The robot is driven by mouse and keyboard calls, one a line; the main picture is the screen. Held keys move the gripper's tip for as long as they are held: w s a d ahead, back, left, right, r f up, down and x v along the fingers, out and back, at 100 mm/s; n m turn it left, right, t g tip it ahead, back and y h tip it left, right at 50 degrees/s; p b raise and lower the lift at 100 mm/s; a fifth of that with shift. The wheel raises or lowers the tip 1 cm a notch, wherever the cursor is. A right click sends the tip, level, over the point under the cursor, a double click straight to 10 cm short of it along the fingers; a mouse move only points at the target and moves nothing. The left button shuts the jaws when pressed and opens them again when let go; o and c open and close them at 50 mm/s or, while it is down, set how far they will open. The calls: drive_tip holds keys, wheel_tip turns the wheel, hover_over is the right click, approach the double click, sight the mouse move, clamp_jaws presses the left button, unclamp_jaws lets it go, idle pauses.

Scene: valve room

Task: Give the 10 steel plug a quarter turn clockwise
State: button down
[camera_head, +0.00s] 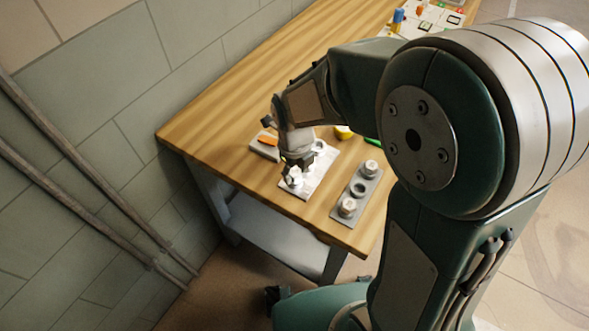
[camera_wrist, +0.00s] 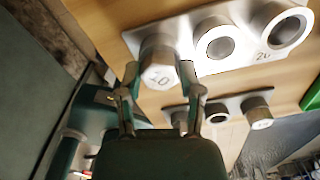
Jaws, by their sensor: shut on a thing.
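The steel plug marked 10 (camera_wrist: 157,77) is a round grey metal piece at the near end of a light metal plate (camera_wrist: 188,40) in the wrist view. My gripper (camera_wrist: 160,72) has one finger on each side of the plug and is shut on it. The number 10 faces the wrist camera and looks slightly tilted. In the head view, my gripper (camera_head: 295,168) points down over the end of the light plate (camera_head: 318,172). The plug (camera_head: 293,180) shows there as a small pale shape under the fingers. How deep it sits in the plate is hidden.
Beside the plug on the plate are two open round sockets, one (camera_wrist: 279,26) marked 20. A second grey plate (camera_head: 357,193) with two plugs and an open ring lies to the right. A grey block (camera_head: 264,148) with an orange part is left. The wooden table's edge (camera_head: 240,188) is close.

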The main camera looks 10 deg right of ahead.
sight(295, 172)
drive_tip(key=shift+s+f, duration=0.1)
drive_tip(key=shift+c, duration=0.8)
unclamp_jaws()
drive_tip(key=shift+o, duration=0.8)
drive_tip(key=shift+r, duration=0.2)
drive_tip(key=shift+r, duration=3.85)
